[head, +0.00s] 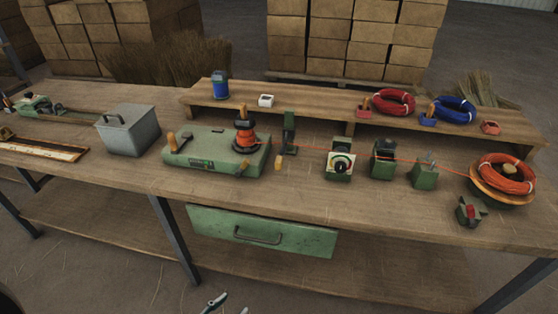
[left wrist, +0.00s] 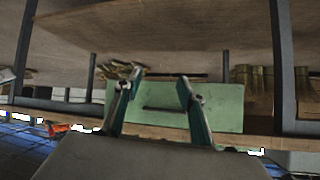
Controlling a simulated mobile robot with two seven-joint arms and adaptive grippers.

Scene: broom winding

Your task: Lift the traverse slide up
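The traverse slide seems to be the small green upright post (head: 289,132) with a wooden knob (head: 281,147) low on its left side, in the middle of the bench. An orange wire (head: 312,149) runs from it to the right. The green winding machine (head: 215,152), carrying an orange-wound spool (head: 245,136), stands just left of it. My left gripper (head: 228,303) shows at the bottom edge, below and in front of the bench, well apart from the slide. In the left wrist view its two fingers (left wrist: 159,80) are spread with nothing between them. My right gripper is not in view.
A green drawer (head: 262,232) hangs under the workbench (head: 120,180) front; it also shows in the left wrist view (left wrist: 225,108). Guide blocks (head: 383,160) and a supply spool (head: 502,178) stand to the right. A raised shelf (head: 320,105) runs behind. A grey box (head: 128,132) stands left.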

